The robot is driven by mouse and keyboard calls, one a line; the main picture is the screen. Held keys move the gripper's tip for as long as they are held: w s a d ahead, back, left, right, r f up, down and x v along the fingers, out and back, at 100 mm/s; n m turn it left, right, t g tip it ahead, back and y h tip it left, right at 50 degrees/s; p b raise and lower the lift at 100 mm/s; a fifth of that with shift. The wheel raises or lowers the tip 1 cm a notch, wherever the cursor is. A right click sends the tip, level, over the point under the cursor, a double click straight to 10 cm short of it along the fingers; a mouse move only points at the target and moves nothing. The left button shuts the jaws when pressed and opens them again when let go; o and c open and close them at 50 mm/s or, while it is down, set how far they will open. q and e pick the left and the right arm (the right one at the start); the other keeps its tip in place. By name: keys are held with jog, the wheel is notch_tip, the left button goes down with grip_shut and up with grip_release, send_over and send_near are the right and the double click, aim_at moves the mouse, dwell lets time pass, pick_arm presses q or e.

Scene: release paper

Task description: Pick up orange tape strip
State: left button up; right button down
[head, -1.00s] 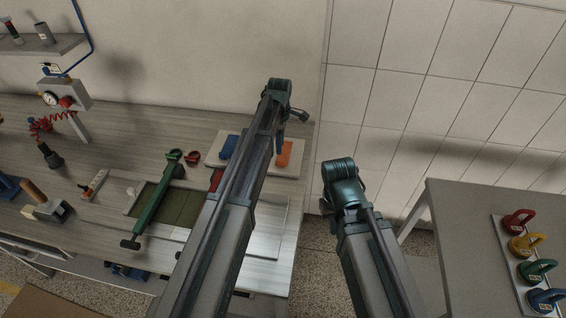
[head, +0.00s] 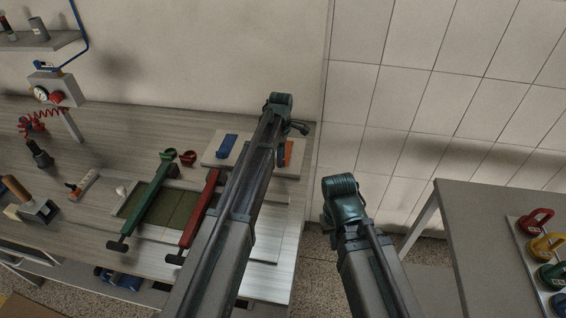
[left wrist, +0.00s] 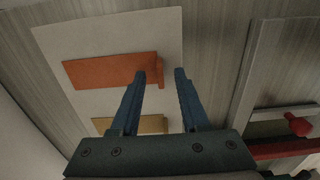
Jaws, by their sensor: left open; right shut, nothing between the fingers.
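The orange tape strip (left wrist: 105,69) lies on a pale board (left wrist: 60,40) in the left wrist view, with a small upright tab (left wrist: 157,76) at its right end. In the head view only a sliver of the orange strip (head: 289,152) shows beside my left arm. My left gripper (left wrist: 160,74) is open, its two fingers pointing at the strip's tab end, with the tab between the fingertips in the picture. Contact cannot be told. My left gripper (head: 282,154) is partly hidden by its arm in the head view. My right arm shows, but its gripper is hidden.
A yellow strip (left wrist: 130,125) and a blue strip (head: 227,147) share the board. A grey table (head: 490,220) with coloured handles is at right.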

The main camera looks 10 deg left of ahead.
pick_arm(q)
jog(key=shift+f+b, duration=0.4)
jog(key=shift+f, duration=0.5)
pick_arm(e)
jog(key=shift+f, duration=0.85)
pick_arm(q)
jog(key=shift+r, duration=0.1)
grip_shut()
jog(key=shift+r+p, duration=0.2)
jog(key=shift+p, duration=0.1)
pick_arm(e)
jog(key=shift+r, duration=0.25)
